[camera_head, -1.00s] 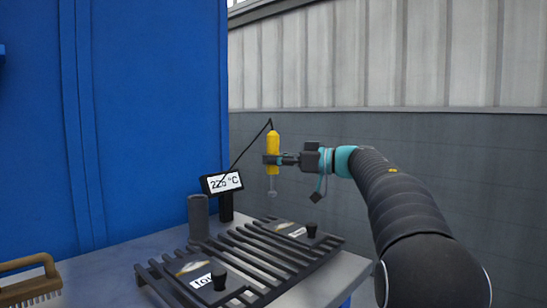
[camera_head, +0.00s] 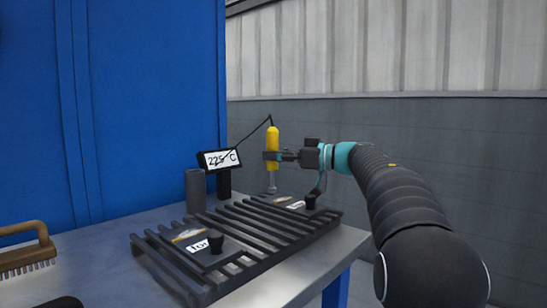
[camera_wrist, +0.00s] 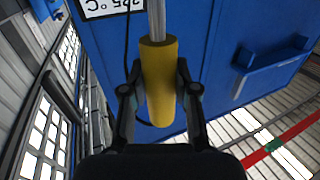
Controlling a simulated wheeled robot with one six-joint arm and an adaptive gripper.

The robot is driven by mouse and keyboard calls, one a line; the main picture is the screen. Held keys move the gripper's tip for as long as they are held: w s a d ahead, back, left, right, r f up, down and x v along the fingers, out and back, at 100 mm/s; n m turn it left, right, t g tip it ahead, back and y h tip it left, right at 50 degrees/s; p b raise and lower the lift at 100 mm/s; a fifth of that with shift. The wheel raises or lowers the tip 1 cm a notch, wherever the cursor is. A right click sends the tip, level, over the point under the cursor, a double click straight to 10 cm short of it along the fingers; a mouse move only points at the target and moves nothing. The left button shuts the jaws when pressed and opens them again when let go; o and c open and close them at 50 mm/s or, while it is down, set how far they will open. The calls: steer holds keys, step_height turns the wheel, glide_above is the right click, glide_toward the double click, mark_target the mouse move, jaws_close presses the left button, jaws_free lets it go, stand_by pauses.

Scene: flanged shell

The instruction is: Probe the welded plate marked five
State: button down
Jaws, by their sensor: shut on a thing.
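My gripper (camera_head: 275,156) is shut on the yellow handle of a probe (camera_head: 272,138), which hangs upright with its metal tip down. In the wrist view the yellow handle (camera_wrist: 159,80) sits between both fingers, with the grey shaft beyond it. The tip is just above or beside the far plate (camera_head: 288,202); I cannot tell whether it touches. The near plate (camera_head: 190,236) has a white label, partly hidden by a black knob (camera_head: 216,240); its marking is not fully readable. The far plate's label is too small to read.
A black slatted rack (camera_head: 262,232) on the grey table (camera_head: 115,240) bears both plates. A display (camera_head: 219,160) reads about 225 °C, and a black cable runs from it to the probe. A grey cylinder (camera_head: 195,190) stands beside it. A wooden brush (camera_head: 26,250) lies at left.

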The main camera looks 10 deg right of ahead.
mark_target(274, 130)
steer(key=shift+f, duration=0.4)
stand_by(0.7)
steer(key=shift+r, duration=0.1)
stand_by(0.8)
step_height(274, 130, up, 5)
steer(key=p, duration=0.5)
steer(key=shift+p, duration=0.35)
steer(key=shift+r, duration=0.9)
steer(key=shift+s+a, duration=0.1)
stand_by(0.5)
